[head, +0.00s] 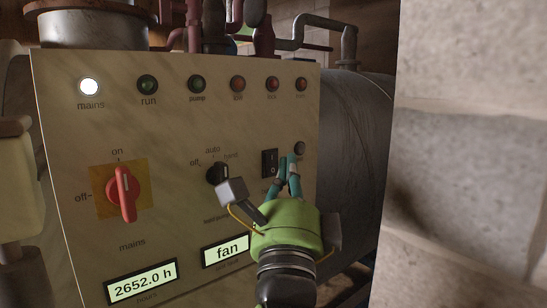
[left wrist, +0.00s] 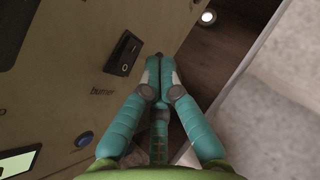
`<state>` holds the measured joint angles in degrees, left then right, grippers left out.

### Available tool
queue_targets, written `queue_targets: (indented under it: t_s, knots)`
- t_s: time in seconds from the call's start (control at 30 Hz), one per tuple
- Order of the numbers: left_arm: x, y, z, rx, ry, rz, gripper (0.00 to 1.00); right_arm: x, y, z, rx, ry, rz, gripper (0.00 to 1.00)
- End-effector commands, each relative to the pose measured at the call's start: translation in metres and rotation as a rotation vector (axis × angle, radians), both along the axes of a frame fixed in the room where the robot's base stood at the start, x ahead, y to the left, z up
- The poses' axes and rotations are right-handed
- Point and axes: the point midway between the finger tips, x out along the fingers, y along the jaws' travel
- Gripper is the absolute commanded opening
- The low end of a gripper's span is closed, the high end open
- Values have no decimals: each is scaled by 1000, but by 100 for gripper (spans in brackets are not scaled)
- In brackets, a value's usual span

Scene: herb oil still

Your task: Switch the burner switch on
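The burner switch (head: 269,163) is a small black rocker on the right part of the beige control panel. In the left wrist view the burner switch (left wrist: 123,53) shows a round mark on its lower half, with the label "burner" below it. My left gripper (head: 291,160) is just right of the switch in the head view, its teal fingers together. In the left wrist view the fingertips (left wrist: 160,60) meet, with nothing seen between them, beside the switch and apart from it in the picture. My right gripper is not in view.
The panel (head: 170,130) also carries a red mains switch (head: 122,193), a black selector knob (head: 217,173) and a row of lamps, with the mains lamp (head: 89,87) lit white. A grey tank (head: 355,140) and a stone wall (head: 470,150) stand to the right.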

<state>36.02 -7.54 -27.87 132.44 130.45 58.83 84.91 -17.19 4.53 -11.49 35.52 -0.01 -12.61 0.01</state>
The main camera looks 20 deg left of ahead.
Motion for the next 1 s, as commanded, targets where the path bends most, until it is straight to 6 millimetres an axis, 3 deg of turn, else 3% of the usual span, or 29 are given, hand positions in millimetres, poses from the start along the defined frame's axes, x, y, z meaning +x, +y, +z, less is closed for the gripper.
queue_targets:
  t_s: [0.43, 1.0]
  knots:
    - [-23, -36, -7, -1, 1, -2, 0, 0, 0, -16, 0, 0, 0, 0]
    - [-26, -39, -6, 0, 0, 0, 0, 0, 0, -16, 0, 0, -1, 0]
